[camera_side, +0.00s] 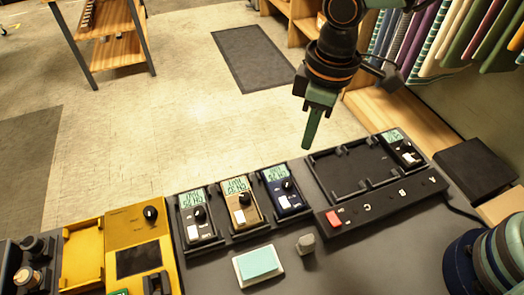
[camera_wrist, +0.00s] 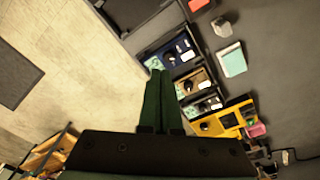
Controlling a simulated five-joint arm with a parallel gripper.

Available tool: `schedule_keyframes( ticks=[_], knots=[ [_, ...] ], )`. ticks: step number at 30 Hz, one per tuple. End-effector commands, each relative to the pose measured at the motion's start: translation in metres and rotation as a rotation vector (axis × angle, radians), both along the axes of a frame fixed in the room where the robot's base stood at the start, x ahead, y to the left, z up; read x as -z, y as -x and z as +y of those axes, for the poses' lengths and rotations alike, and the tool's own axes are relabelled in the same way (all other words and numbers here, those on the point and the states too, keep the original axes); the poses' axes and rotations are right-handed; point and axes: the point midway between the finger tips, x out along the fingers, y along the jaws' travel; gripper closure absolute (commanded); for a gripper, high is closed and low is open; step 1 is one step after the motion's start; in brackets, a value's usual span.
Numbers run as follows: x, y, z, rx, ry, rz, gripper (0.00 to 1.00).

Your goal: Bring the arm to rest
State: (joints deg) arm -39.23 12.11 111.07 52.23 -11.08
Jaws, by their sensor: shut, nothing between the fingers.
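My gripper (camera_side: 312,132) is green and hangs fingers-down in the air past the far edge of the dark worktop. Its fingers are shut and hold nothing. In the wrist view my gripper (camera_wrist: 160,75) shows as two green fingers side by side, with the worktop to their right and pale floor to their left. My arm comes down from the top of the side view.
A yellow unit (camera_side: 138,230), a teal-topped pad (camera_side: 258,263) and a grey block (camera_side: 306,243) are nearby.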

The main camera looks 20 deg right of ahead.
Motion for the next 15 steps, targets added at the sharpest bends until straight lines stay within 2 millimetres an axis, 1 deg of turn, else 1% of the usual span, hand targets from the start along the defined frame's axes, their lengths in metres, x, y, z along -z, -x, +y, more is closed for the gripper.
schedule_keyframes(
  ticks=[1, 2, 3, 7, 9, 11, 12, 15],
  knots=[
    [-0.015, -0.008, -0.021, 0.068, -0.023, -0.027, 1.00],
    [-0.023, -0.011, -0.033, 0.105, -0.034, -0.042, 1.00],
    [-0.032, -0.014, -0.049, 0.154, -0.048, -0.060, 1.00],
    [-0.057, -0.018, -0.100, 0.313, -0.088, -0.122, 1.00],
    [-0.068, -0.016, -0.127, 0.398, -0.109, -0.157, 1.00],
    [-0.076, -0.013, -0.149, 0.470, -0.126, -0.189, 1.00],
    [-0.081, -0.010, -0.163, 0.519, -0.135, -0.210, 1.00],
    [-0.090, -0.001, -0.196, 0.634, -0.158, -0.264, 1.00]
  ],
)
